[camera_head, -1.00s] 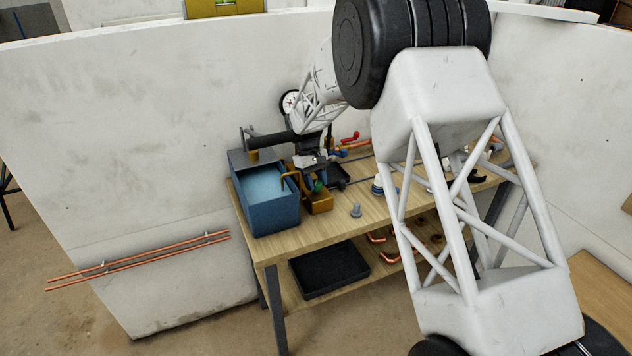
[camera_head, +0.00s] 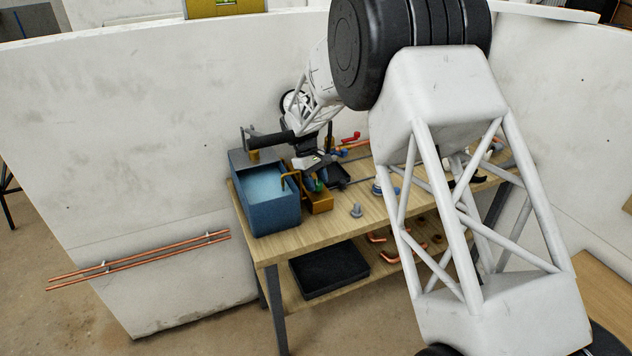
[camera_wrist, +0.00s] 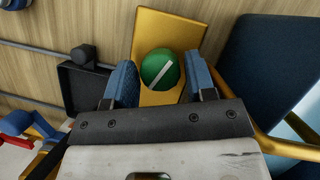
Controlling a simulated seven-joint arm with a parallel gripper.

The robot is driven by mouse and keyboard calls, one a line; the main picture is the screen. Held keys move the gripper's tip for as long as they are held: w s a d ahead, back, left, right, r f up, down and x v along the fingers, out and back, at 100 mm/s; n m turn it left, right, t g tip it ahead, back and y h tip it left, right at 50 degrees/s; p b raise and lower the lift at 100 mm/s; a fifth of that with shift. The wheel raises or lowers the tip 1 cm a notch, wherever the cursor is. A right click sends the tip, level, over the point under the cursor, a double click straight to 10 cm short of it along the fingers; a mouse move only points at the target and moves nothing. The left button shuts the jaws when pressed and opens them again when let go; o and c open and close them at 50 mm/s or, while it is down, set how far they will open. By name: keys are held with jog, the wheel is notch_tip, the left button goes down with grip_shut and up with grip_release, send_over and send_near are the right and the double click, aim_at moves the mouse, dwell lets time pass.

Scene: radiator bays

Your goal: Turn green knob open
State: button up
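The green knob (camera_wrist: 160,69) is round with a pale bar across its face, and the bar runs diagonally. It sits on a yellow-gold block (camera_wrist: 172,28); the block also shows in the head view (camera_head: 320,204), beside the blue basin. My gripper (camera_wrist: 161,82) has two blue finger pads, one on each side of the knob, with small gaps showing. It is open around the knob. In the head view my gripper (camera_head: 318,181) is at the block, and the knob is mostly hidden there.
A blue water-filled basin (camera_head: 272,217) stands left of the block, with a brass pipe (camera_wrist: 268,142) between. A black tray (camera_wrist: 88,88) lies on the other side. A grey fitting (camera_head: 356,210) stands on the wooden bench (camera_head: 338,228). Red and blue valve handles (camera_wrist: 18,124) are nearby.

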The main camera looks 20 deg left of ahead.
jog(key=shift+o, duration=1)
jog(key=v, duration=0.7)
jog(key=shift+a+r, duration=0.15)
jog(key=shift+r, duration=0.2)
jog(key=d+m+g+y, duration=0.1)
jog(key=m+y, duration=0.1)
jog(key=m, duration=0.4)
jog(key=w+d+m+y, duration=0.1)
jog(key=d+m+y, duration=0.1)
jog(key=m, duration=0.4)
jog(key=w+d+m+g+y, duration=0.1)
jog(key=m, duration=0.5)
jog(key=shift+d+r+g+y, duration=0.2)
jog(key=shift+g+y, duration=0.1)
jog(key=shift+y, duration=0.1)
jog(key=shift+s+f, duration=0.1)
jog(key=shift+f, duration=0.05)
